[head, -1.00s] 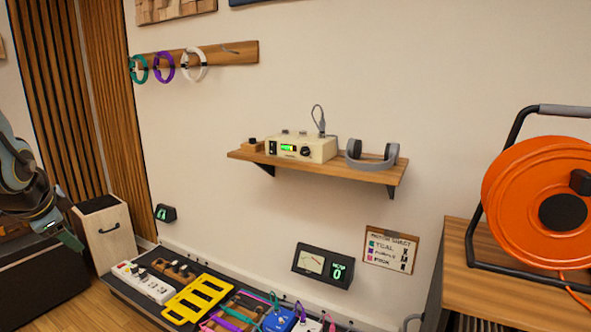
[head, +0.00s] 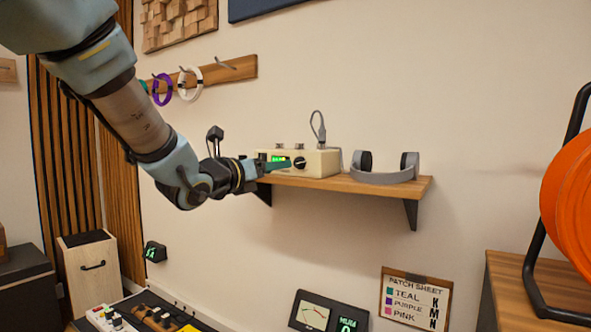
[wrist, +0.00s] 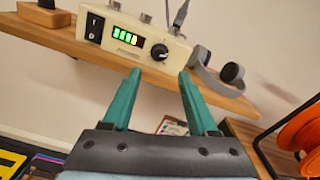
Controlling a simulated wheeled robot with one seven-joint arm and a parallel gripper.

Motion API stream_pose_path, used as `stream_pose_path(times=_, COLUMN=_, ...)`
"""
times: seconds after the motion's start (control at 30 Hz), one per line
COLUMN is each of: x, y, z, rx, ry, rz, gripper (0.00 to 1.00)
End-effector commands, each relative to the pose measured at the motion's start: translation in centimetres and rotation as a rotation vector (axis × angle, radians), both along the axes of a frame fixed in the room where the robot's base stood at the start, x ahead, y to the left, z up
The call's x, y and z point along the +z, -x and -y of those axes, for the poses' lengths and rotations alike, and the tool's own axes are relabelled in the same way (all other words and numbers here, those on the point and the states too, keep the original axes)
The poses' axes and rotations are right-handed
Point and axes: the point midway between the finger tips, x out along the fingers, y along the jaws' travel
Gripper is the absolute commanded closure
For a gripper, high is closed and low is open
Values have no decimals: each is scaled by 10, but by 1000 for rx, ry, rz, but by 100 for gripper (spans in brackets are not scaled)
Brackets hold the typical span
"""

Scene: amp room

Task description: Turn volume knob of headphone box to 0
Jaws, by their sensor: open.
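The cream headphone box (head: 322,162) stands on the wooden wall shelf. Its black volume knob (head: 300,163) is on the front face, right of a lit green display (wrist: 126,36). In the wrist view the knob (wrist: 159,51) has a white pointer mark; its exact setting is too small to read. My gripper (head: 288,166) is open and empty, with teal fingers. In the wrist view the gripper (wrist: 160,75) points at the box front, with the knob beyond and between the fingertips, apart from them. In the head view my arm hides the box's left part.
Grey headphones (head: 385,174) lie on the shelf (head: 340,183) right of the box. A cable rises from the box top. A power switch (wrist: 94,27) is left of the display. An orange reel (head: 572,205) stands at right.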

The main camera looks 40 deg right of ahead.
Motion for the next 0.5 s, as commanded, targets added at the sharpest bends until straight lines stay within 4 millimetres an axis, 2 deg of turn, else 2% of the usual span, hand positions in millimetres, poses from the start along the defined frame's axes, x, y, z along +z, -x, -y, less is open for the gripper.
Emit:
stream_pose_path(times=0.3, x=0, y=-15, z=57, rx=0, ry=-1, rz=-3, gripper=41)
stream_pose_path(times=0.5, x=0, y=-21, z=79, rx=0, ry=-1, rz=-3, gripper=41)
